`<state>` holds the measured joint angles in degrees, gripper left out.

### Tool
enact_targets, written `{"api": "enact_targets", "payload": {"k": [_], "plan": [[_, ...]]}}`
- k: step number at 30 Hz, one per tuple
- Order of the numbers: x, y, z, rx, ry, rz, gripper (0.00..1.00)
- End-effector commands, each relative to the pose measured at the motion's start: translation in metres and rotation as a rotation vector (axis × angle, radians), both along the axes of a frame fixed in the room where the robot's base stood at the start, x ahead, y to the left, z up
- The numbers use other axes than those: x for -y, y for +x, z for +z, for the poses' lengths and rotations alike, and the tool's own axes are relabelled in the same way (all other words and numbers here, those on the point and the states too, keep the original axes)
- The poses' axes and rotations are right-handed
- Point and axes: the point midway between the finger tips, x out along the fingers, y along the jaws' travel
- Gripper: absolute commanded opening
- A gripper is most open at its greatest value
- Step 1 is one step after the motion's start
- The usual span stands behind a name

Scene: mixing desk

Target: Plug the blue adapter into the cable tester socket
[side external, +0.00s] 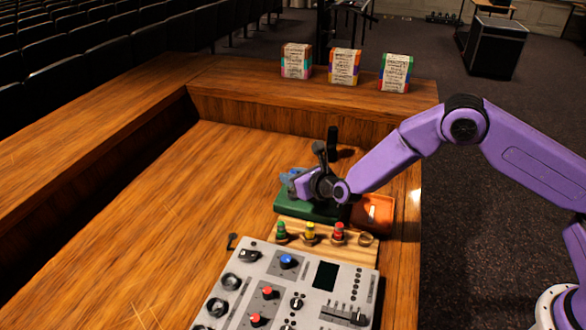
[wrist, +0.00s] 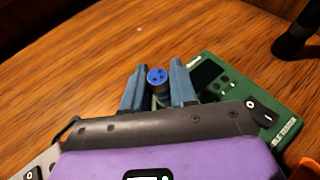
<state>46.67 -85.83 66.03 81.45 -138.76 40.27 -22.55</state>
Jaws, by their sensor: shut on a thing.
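The blue adapter (wrist: 157,76) is held between the two blue-grey fingers of my gripper (wrist: 159,72), its round end with dark holes facing the wrist camera. In the side view my gripper (side external: 292,182) is over the left part of the green cable tester (side external: 297,208). The tester also shows in the wrist view (wrist: 238,84), right of the fingers, with a dark screen, small round holes and a black knob. I cannot tell which hole is the socket, and the adapter's lower end is hidden. I cannot tell whether the adapter touches the tester.
A wooden rack (side external: 352,250) holds green (side external: 281,231), yellow (side external: 310,232) and red (side external: 338,232) adapters, with an empty ring at its right. An orange tray (side external: 384,214) is right of the tester. The mixing desk (side external: 262,274) is in front. A black upright object (side external: 332,138) stands behind.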

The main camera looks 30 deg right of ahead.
Motion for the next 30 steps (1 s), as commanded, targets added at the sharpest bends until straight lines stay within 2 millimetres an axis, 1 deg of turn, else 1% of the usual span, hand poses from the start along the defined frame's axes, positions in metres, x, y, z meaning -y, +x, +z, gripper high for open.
{"api": "enact_targets", "payload": {"k": [3,8,30], "plan": [[0.0003,0.0001,-0.0068,0.0,0.0,0.0,0.0],[0.0003,-0.0002,-0.011,0.0,0.001,0.0,0.0],[0.0003,0.0002,-0.0108,0.001,0.001,0.0,0.0]]}}
